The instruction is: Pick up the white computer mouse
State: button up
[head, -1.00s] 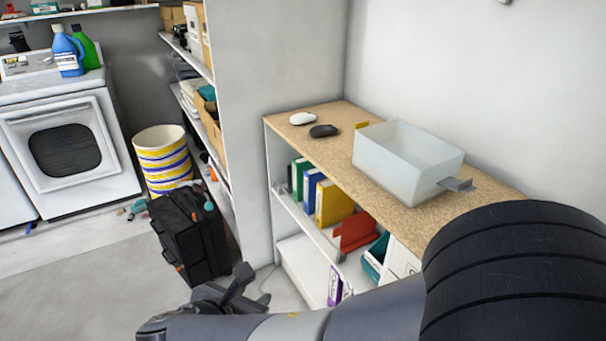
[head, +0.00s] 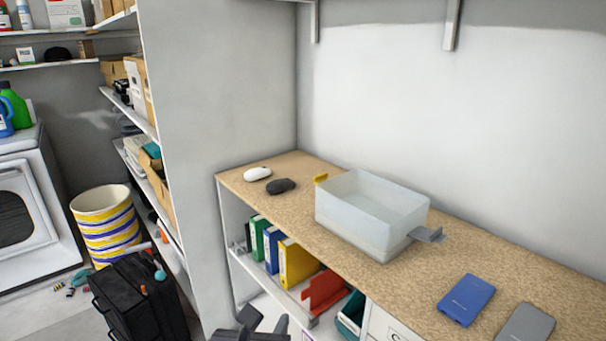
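The white computer mouse (head: 257,174) lies at the far left end of the wood-topped shelf unit (head: 400,292), near its left edge. A black mouse (head: 281,186) lies just to its right and a little nearer. My gripper (head: 262,324) shows only in part at the bottom edge of the head view, in front of the unit and below its top. Its two dark fingers are apart with nothing seen between them. It is well away from the white mouse.
A translucent bin (head: 365,229) stands mid-top, with a small yellow item (head: 321,178) behind it and a grey piece (head: 428,235) at its right. A blue phone-like item (head: 466,299) and a grey one (head: 526,326) lie nearer. A black suitcase (head: 138,298) stands left.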

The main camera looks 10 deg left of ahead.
aim_at(255, 173)
jog(key=i+j+z, duration=0.15)
jog(key=j+z, duration=0.2)
jog(key=i+j+z, duration=0.15)
jog(key=j+z, duration=0.5)
jog(key=i+j+z, duration=0.1)
jog(key=j, duration=0.7)
jog(key=i+j+z, duration=0.1)
jog(key=j, duration=0.7)
jog(key=i+j+z, duration=0.1)
jog(key=j, duration=0.75)
